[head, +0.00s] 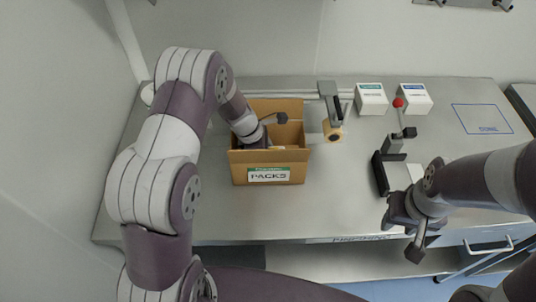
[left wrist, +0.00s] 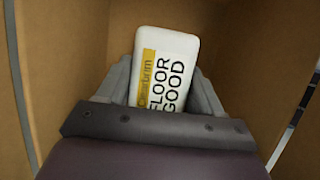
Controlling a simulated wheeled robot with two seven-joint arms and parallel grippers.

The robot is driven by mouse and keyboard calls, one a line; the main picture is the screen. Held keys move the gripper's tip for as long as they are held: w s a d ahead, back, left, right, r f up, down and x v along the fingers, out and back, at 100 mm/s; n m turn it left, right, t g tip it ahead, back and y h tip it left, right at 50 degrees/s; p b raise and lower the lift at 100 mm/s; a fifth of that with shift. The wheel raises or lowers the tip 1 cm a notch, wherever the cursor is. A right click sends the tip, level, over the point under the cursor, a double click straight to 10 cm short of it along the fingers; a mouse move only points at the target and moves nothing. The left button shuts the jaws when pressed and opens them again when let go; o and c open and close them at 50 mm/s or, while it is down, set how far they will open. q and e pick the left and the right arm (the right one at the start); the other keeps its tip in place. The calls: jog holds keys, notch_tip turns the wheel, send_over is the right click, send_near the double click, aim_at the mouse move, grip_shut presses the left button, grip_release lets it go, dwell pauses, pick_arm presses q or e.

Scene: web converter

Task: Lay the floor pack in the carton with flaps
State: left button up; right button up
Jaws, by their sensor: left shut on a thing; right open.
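The carton with flaps (head: 268,158) is an open brown box labelled "PACKS", standing on the steel bench. My left gripper (head: 262,143) reaches down into it from the left. In the left wrist view my left gripper is shut on the floor pack (left wrist: 165,68), a white pack with a yellow band and the words "FLOOR GOOD". Brown carton walls surround the pack there. I cannot tell whether the pack touches the carton's bottom. My right gripper (head: 408,236) is open and empty at the bench's front edge, right of the carton.
A tape roll (head: 333,132) on a dispenser stands right of the carton. Two white boxes (head: 371,98) (head: 415,97) stand at the back. A blue outlined square (head: 482,118) at right is empty.

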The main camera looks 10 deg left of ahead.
pick_arm(q)
jog(key=shift+f, duration=0.15)
jog(key=o, duration=1.1)
jog(key=shift+o, duration=0.2)
jog(key=b+v, duration=0.1)
jog(key=v, duration=1.1)
jog(key=shift+s, duration=0.1)
